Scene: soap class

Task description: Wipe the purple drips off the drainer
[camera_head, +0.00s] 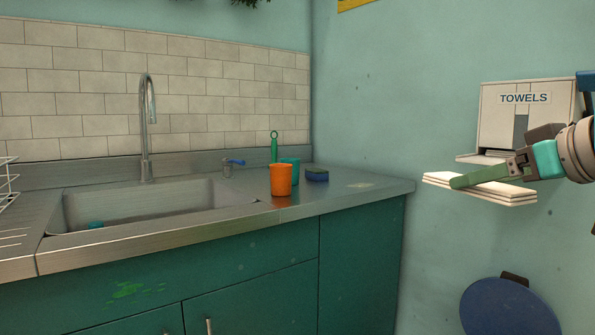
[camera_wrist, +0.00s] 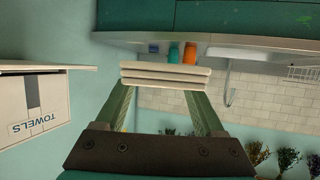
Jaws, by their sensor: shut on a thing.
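My gripper (camera_head: 480,180) is at the right, raised in the air in front of the towel dispenser. It is shut on a folded white paper towel (camera_head: 510,191), which also shows between the fingers in the wrist view (camera_wrist: 165,77). The ribbed steel drainer (camera_head: 40,212) lies left of the sink, far from my gripper and cut by the picture's left edge. I cannot make out purple drips on the part that shows.
A TOWELS dispenser (camera_head: 515,108) hangs on the right wall above a blue round-lidded bin (camera_head: 508,308). An orange cup (camera_head: 281,180), a teal cup (camera_head: 291,165) and a blue sponge-like item (camera_head: 317,174) stand right of the sink (camera_head: 150,205). A wire rack (camera_head: 8,180) stands at the left.

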